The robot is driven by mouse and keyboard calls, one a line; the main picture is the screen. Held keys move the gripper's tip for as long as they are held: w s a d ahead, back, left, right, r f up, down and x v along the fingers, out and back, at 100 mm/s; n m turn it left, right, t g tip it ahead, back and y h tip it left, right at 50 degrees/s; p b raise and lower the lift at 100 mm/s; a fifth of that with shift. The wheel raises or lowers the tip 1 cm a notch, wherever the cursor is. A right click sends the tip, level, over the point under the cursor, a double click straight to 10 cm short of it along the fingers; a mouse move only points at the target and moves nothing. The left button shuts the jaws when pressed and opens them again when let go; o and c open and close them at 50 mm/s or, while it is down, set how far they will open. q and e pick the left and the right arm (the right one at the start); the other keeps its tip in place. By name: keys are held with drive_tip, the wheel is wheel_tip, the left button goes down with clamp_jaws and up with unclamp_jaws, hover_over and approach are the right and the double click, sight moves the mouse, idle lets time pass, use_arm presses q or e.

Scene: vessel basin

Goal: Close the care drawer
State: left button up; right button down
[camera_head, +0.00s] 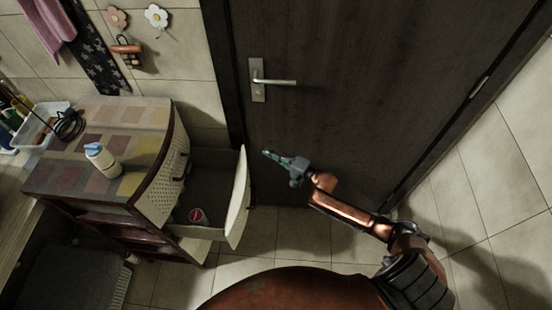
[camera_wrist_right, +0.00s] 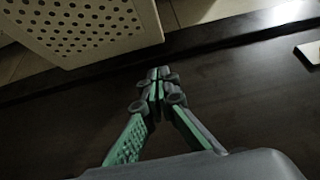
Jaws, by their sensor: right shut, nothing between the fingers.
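The care drawer (camera_head: 238,200) is pulled out from the right side of a small cabinet (camera_head: 150,185) with a perforated cream front and a checked top. Its curved cream front stands apart from the cabinet. In the right wrist view the shut fingers (camera_wrist_right: 158,78) point towards a dark surface, and a perforated cream panel (camera_wrist_right: 80,25) is at the upper left. My left gripper is not in view.
A dark door (camera_head: 350,100) with a metal handle (camera_head: 272,82) stands behind my right gripper. A white and blue bottle (camera_head: 102,160) stands on the cabinet top. A white basket (camera_head: 40,125) is at the far left. Tiled floor (camera_head: 290,240) is clear right of the drawer.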

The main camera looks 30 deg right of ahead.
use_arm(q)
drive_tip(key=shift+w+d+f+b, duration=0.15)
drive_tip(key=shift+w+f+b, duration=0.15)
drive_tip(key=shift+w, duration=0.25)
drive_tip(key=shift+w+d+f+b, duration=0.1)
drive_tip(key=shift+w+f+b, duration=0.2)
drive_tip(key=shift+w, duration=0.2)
use_arm(e)
drive_tip(key=w+a, duration=0.4)
drive_tip(key=a, duration=0.1)
drive_tip(key=shift+a, duration=0.15)
